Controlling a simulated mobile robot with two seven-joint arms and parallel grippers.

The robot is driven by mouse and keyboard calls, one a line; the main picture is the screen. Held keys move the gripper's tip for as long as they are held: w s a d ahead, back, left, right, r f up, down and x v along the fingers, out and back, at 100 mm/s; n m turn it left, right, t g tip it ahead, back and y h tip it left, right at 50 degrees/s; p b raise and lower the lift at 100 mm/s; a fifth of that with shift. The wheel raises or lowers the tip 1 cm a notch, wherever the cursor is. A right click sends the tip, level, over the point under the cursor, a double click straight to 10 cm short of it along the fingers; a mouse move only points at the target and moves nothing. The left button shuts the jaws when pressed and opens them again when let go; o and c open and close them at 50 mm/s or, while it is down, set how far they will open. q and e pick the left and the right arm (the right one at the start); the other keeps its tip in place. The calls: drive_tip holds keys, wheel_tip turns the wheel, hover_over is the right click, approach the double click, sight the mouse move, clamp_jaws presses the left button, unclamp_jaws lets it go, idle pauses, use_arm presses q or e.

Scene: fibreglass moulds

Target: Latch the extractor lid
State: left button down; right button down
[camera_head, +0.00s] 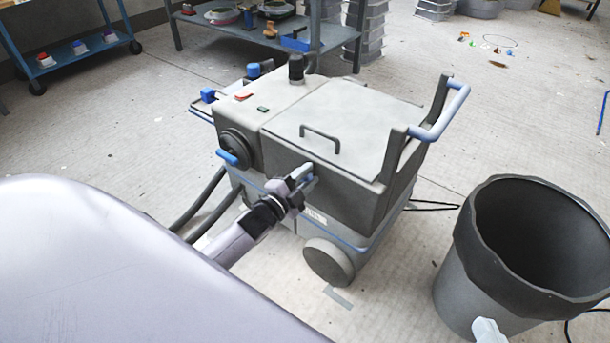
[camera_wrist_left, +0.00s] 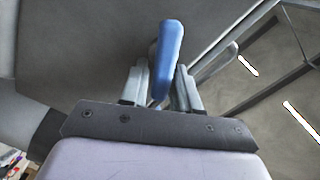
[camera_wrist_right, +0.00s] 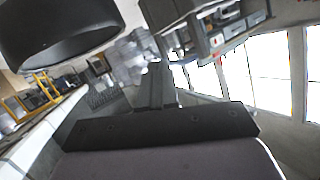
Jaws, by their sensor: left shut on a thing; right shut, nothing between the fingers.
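The grey extractor (camera_head: 335,205) stands on the floor in the middle of the head view. Its lid (camera_head: 350,120), with a dark bar handle (camera_head: 320,138), lies flat on the top and looks closed. My left gripper (camera_head: 303,176) is at the extractor's near side, below the lid's front edge. In the left wrist view a blue latch lever (camera_wrist_left: 168,52) stands between the fingers, and the gripper is shut on it. The fingers partly hide the latch in the head view. My right gripper (camera_wrist_right: 158,85) is shut and empty, away from the extractor.
A dark open bin (camera_head: 530,240) stands to the right of the extractor. Black hoses (camera_head: 205,205) run from its left side. A blue push handle (camera_head: 442,112) rises at the right. A workbench (camera_head: 265,40) and blue cart (camera_head: 75,50) stand behind; floor between is clear.

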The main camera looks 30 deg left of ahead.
use_arm(q)
drive_tip(key=m, duration=0.2)
drive_tip(key=shift+f+m+b, duration=0.3)
drive_tip(key=shift+f, duration=0.1)
drive_tip(key=shift+f+m+b, duration=0.2)
drive_tip(key=shift+m+b, duration=0.25)
drive_tip(key=shift+m, duration=0.85)
use_arm(e)
drive_tip(key=shift+s+d+n+t, duration=0.25)
drive_tip(key=shift+d+n+t, duration=0.05)
drive_tip(key=shift+d, duration=0.3)
use_arm(q)
drive_tip(key=shift+a+m, duration=0.1)
drive_tip(key=shift+m, duration=0.2)
use_arm(e)
drive_tip(key=shift+r, duration=0.2)
use_arm(q)
drive_tip(key=c, duration=1)
unclamp_jaws()
drive_tip(key=shift+c, duration=0.2)
use_arm(e)
drive_tip(key=shift+f, duration=0.15)
